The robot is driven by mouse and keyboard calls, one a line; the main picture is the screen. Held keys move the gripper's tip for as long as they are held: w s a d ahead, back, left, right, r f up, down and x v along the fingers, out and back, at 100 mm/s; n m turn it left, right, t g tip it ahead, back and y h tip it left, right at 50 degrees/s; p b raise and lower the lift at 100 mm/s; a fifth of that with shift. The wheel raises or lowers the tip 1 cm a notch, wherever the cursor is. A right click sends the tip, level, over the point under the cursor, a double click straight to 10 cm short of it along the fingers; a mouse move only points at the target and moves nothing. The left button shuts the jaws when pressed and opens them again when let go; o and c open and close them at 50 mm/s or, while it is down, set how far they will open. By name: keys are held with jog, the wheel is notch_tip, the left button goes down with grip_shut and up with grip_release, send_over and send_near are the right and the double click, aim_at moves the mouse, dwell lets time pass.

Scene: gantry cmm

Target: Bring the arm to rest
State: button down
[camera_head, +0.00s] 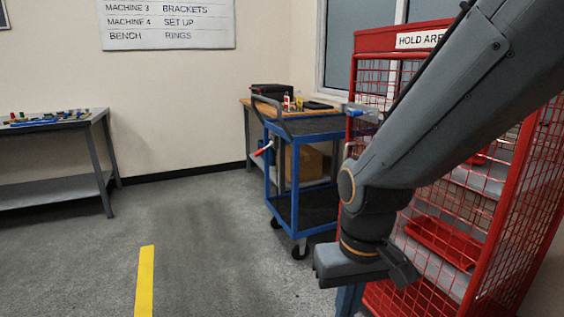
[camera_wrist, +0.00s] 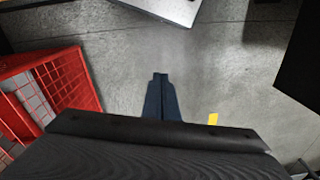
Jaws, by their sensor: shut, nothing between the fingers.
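My arm reaches down from the upper right in the head view, in front of a red mesh cage. My gripper (camera_head: 348,301) hangs at its lower end, above the floor, and its dark blue fingers run off the bottom edge. In the wrist view my gripper (camera_wrist: 160,76) points at the bare grey floor. Its two fingers are pressed together with nothing between them.
The red cage (camera_head: 378,41), signed HOLD, stands at right with red trays inside. A blue cart (camera_head: 296,230) stands left of it, before a wooden-topped bench. A grey table (camera_head: 95,116) stands at far left. The floor between, with a yellow stripe (camera_head: 145,279), is clear.

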jog(key=s+d+r+m+p, duration=0.2)
jog(key=d+r+p, duration=0.6)
jog(key=r+p, duration=0.2)
jog(key=shift+d+h+p, duration=0.25)
jog(key=shift+h+p, duration=0.05)
jog(key=shift+p, duration=0.75)
